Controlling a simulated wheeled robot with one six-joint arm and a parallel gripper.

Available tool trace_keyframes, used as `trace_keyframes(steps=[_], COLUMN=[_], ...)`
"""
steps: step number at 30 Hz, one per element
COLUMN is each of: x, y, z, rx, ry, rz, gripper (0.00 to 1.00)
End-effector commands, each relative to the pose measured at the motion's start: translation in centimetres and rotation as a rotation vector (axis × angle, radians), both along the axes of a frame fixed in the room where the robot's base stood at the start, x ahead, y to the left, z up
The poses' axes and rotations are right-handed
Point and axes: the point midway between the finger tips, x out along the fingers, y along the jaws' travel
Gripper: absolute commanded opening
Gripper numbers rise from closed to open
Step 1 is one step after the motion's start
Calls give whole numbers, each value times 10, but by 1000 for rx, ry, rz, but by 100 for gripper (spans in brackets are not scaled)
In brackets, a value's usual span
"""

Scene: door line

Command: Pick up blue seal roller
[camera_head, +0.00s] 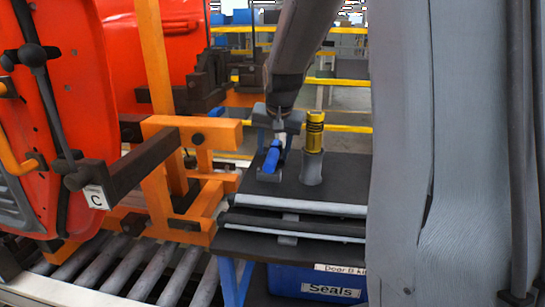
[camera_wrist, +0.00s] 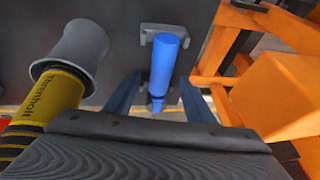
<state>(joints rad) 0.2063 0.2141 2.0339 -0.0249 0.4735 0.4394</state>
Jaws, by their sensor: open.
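The blue seal roller (camera_head: 271,158) lies in a grey holder (camera_head: 268,176) on the dark top of a cart. In the wrist view the roller (camera_wrist: 164,62) shows as a blue cylinder, its far end at a grey bracket (camera_wrist: 172,30). My gripper (camera_head: 279,124) hangs down over the roller at the end of my dark arm. In the wrist view my gripper (camera_wrist: 157,88) is open, one blue-grey finger on each side of the roller's near part. Nothing is held. Whether the fingers touch the roller cannot be told.
An orange frame (camera_head: 190,135) and red door (camera_head: 60,130) are to the left. A blue "Seals" bin (camera_head: 318,284) sits below the cart top.

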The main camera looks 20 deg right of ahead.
Motion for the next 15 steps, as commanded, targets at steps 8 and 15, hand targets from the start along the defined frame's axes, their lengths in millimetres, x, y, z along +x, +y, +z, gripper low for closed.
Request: trace_keyframes(steps=[8,15], x=[9,9], y=[-1,-1], z=[-21,-21], rx=[0,0], ry=[0,0], rz=[2,2], gripper=[50,46])
